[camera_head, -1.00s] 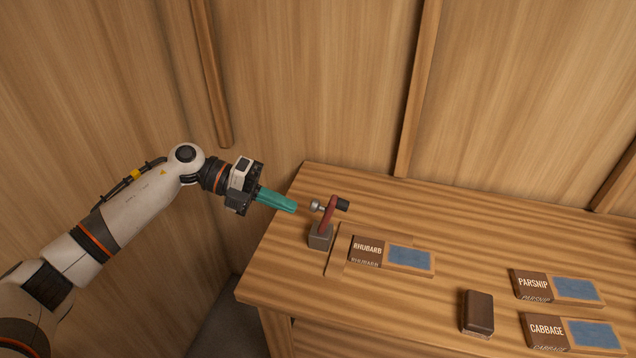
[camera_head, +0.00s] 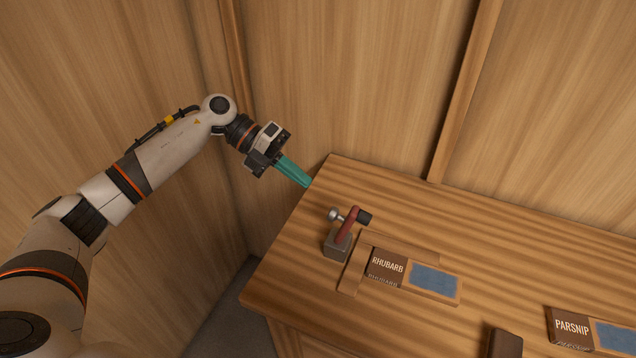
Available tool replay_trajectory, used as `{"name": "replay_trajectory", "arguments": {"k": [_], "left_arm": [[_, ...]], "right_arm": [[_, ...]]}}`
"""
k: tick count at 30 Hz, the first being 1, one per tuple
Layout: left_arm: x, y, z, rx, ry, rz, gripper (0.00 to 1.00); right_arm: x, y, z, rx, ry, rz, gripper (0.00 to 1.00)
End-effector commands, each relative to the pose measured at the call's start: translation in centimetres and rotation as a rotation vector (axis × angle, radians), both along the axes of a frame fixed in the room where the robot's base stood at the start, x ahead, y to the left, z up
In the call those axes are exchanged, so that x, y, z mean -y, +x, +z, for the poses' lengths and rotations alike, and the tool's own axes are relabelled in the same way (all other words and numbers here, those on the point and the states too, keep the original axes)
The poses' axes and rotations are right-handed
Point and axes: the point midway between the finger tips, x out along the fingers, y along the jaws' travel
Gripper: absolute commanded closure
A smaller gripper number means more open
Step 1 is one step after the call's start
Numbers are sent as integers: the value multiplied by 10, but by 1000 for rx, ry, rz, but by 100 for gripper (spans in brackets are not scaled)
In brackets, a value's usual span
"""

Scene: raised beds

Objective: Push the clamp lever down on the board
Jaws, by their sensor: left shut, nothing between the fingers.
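The clamp lever (camera_head: 348,225) is a red arm with a black tip, standing raised on a grey block (camera_head: 338,245) near the left end of the wooden table. A silver knob (camera_head: 335,214) sticks out to its left. The board (camera_head: 350,278) lies beside the block, with a brown RHUBARB label and a blue patch on it. My left gripper (camera_head: 308,184), with teal fingers, is shut and empty. It shows up and left of the lever, apart from it, by the table's back left corner. My right gripper is not in view.
A PARSNIP label (camera_head: 572,328) with a blue patch lies at the lower right. A dark brown block (camera_head: 505,343) is cut by the bottom edge. Wooden walls (camera_head: 370,80) stand behind and left. The table (camera_head: 480,230) is clear behind the RHUBARB label.

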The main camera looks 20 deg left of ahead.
Motion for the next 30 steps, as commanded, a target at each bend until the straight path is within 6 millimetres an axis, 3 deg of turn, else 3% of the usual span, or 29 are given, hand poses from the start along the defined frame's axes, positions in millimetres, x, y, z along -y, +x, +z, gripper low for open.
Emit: {"name": "replay_trajectory", "arguments": {"k": [9,15,30], "left_arm": [[50,-3,-25,-3,-3,-4,100],[72,-3,-40,-1,-2,-2,100],[79,-3,-46,-1,-1,-1,100]], "right_arm": [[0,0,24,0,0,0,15],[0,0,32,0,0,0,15],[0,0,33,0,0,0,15]]}}
